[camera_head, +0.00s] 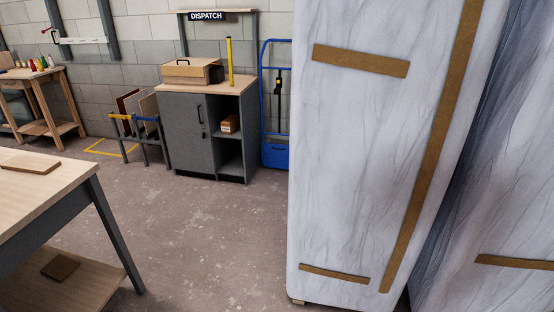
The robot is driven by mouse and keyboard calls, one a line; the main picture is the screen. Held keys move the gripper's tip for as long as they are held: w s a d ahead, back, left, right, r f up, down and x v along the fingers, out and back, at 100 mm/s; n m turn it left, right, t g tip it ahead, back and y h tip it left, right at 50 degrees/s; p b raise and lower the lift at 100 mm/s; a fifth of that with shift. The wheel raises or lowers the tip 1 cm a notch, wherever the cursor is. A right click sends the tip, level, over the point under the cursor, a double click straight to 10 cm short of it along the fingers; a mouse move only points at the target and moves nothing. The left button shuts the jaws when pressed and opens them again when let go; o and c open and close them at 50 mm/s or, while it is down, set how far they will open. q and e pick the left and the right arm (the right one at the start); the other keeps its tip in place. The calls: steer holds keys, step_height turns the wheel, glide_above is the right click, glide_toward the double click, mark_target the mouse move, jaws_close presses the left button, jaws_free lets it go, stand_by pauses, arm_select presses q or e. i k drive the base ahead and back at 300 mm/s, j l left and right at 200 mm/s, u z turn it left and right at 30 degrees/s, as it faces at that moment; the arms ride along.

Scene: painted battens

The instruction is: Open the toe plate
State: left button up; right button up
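A blue hand truck (264,75) stands upright against the block wall, just right of the grey dispatch cabinet. A blue plate (275,154) shows at its foot and looks upright, probably its toe plate folded up. A black strap with a yellow part hangs down its middle. The right side of the hand truck is hidden behind a tall wrapped panel. Neither of my grippers is in view.
Tall white wrapped items (350,170) with brown tape fill the right side, close to me. A wooden-topped table (45,205) stands at left front. The grey cabinet (187,132) carries a wooden box (190,72). Concrete floor (200,230) between them is clear.

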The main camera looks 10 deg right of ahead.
mark_target(275, 155)
steer(key=i+u, duration=0.3)
steer(key=i, duration=0.45)
steer(key=i+j, duration=0.1)
steer(key=i, duration=0.7)
steer(key=i+j, duration=0.1)
steer(key=i, duration=0.7)
steer(key=i+j+z, duration=0.1)
steer(key=i, duration=0.7)
steer(key=i+z, duration=0.25)
steer(key=i, duration=0.25)
steer(key=i+z, duration=0.2)
steer(key=i, duration=0.25)
steer(key=i+j+z, duration=0.25)
steer(key=i, duration=0.25)
steer(key=i+j+z, duration=0.1)
steer(key=i+z, duration=0.15)
steer(key=i, duration=0.2)
